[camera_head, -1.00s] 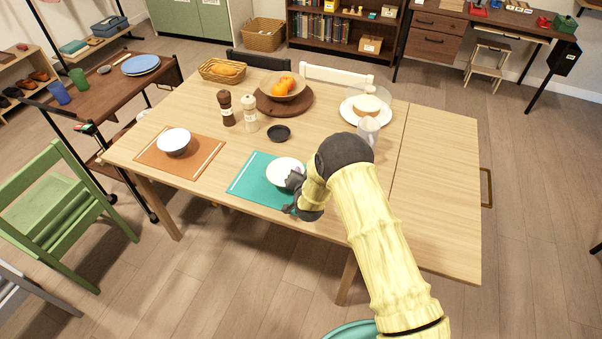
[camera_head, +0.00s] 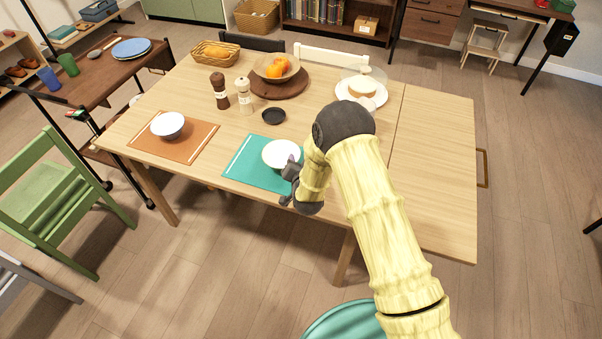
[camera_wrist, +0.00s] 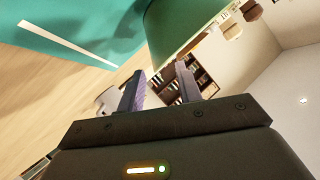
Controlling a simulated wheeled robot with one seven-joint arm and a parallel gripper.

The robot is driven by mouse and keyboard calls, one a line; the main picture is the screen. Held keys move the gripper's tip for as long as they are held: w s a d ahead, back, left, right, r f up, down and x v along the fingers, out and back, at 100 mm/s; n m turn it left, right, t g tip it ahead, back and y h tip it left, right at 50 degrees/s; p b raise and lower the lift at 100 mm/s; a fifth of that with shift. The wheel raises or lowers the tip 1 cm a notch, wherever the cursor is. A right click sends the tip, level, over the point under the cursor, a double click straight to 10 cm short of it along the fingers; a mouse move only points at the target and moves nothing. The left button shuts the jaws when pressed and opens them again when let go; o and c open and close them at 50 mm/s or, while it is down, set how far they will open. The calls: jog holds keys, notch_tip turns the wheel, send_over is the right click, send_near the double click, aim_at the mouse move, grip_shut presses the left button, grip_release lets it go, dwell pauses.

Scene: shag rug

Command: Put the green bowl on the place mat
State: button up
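The green bowl (camera_head: 281,153) shows a white inside in the head view and sits on the teal place mat (camera_head: 244,170). Its dark green outer wall (camera_wrist: 180,25) fills the top of the wrist view, with the teal mat (camera_wrist: 85,25) beside it. My gripper (camera_head: 288,180) is at the bowl's right, near side. In the wrist view my gripper (camera_wrist: 160,88) has its two fingers apart, with only background between them. In the head view the wrist overlaps the mat's right end, and it is unclear whether a finger touches the bowl.
Another bowl (camera_head: 168,125) stands on an orange mat (camera_head: 197,142) at left. Two mills (camera_head: 220,92), a small black dish (camera_head: 273,116), a fruit bowl (camera_head: 277,68) and a cake under a clear cover (camera_head: 362,86) stand farther back. The table's right end (camera_head: 435,150) is clear.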

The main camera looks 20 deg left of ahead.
jog(key=v, duration=0.6)
jog(key=shift+s+d+r+b, duration=0.2)
jog(key=shift+s+b, duration=0.1)
jog(key=shift+b, duration=0.1)
dwell(0.3)
jog(key=s+d+r+n+g+h, duration=0.1)
jog(key=d+r+g+h, duration=0.15)
jog(key=d+r, duration=0.45)
jog(key=s+d+r+g+h, duration=0.1)
jog(key=d+r+g, duration=0.2)
jog(key=d, duration=0.8)
jog(key=s+d+r+g+h, duration=0.1)
jog(key=s+d+r+g, duration=0.1)
jog(key=s+d, duration=0.4)
jog(key=s+d+r+g+h, duration=0.1)
jog(key=s+d+r+g, duration=0.1)
jog(key=s+d+r, duration=0.2)
jog(key=s+d, duration=0.3)
jog(key=s, duration=0.3)
jog(key=shift+s+d+r+n+g, duration=0.2)
jog(key=shift+r+n+g, duration=0.05)
jog(key=shift+n+g, duration=0.15)
